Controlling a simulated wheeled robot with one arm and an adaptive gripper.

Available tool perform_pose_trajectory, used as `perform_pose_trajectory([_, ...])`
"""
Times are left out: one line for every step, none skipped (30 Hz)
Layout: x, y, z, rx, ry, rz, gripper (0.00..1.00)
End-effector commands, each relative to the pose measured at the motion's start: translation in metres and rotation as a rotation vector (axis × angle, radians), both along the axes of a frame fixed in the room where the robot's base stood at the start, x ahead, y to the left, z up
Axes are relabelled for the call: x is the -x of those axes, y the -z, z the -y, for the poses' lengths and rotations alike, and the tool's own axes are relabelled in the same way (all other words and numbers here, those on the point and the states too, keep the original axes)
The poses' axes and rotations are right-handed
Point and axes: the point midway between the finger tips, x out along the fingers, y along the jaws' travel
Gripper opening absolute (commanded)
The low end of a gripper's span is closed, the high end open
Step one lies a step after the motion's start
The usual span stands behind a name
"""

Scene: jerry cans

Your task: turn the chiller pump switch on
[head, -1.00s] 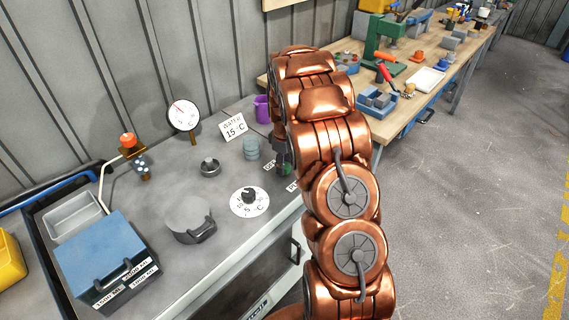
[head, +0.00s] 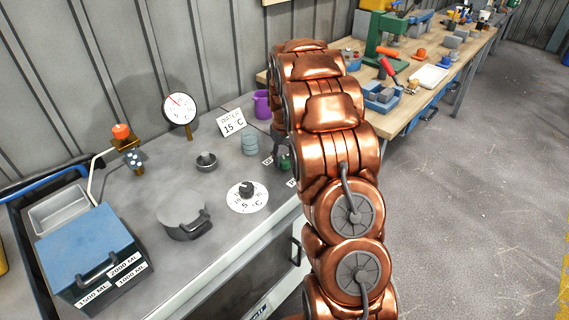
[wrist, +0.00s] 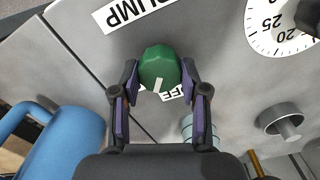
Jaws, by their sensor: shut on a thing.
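The chiller pump switch is a green faceted knob (wrist: 158,68) with a white pointer mark. In the wrist view the mark points toward a partly hidden label (wrist: 172,95) ending in "FF". A "PUMP" label (wrist: 135,12) lies on the knob's other side. My gripper (wrist: 160,78) has one finger on each side of the knob and is shut on it. In the head view the green knob (head: 285,163) shows small beside my copper arm, at the grey bench top's right end, and my arm hides part of the gripper.
A temperature dial (head: 247,196), a round gauge (head: 180,108), a "WATER 15 °C" card (head: 232,122) and a purple mug (head: 262,104) stand near the knob. A lidded pot (head: 184,222) and blue box (head: 90,258) are further left. A wooden workbench (head: 395,118) is right; floor there is clear.

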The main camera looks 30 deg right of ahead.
Motion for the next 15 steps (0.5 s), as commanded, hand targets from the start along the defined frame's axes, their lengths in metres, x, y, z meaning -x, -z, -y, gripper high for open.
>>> perform_pose_trajectory([-0.0004,0.0032,0.0002,0.001,0.04,0.001,0.09])
perform_pose_trajectory([-0.0003,0.003,0.0001,0.0,0.066,0.001,0.09])
perform_pose_trajectory([-0.0002,0.0028,0.0,0.0,0.101,0.0,0.09])
perform_pose_trajectory([-0.0002,0.0026,0.0,0.0,0.125,0.0,0.09])
perform_pose_trajectory([-0.0002,0.0024,0.0,0.0,0.15,0.0,0.09])
perform_pose_trajectory([-0.0002,0.0023,0.0,0.0,0.181,0.0,0.09])
perform_pose_trajectory([-0.0003,0.0021,0.0,0.0,0.204,0.0,0.09])
perform_pose_trajectory([-0.0003,0.0021,0.0,0.0,0.225,0.0,0.09])
perform_pose_trajectory([-0.0004,0.0019,0.0001,0.0,0.252,0.001,0.09])
perform_pose_trajectory([-0.0004,0.0017,0.0002,0.0,0.271,0.001,0.09])
perform_pose_trajectory([-0.0005,0.0016,0.0002,0.0,0.289,0.001,0.09])
perform_pose_trajectory([-0.0005,0.0015,0.0002,0.0,0.311,0.001,0.09])
perform_pose_trajectory([-0.0005,0.0014,0.0002,0.0,0.327,0.001,0.09])
perform_pose_trajectory([-0.0005,0.0012,0.0002,0.0,0.34,0.001,0.09])
perform_pose_trajectory([-0.0005,0.0011,0.0002,0.0,0.358,0.001,0.09])
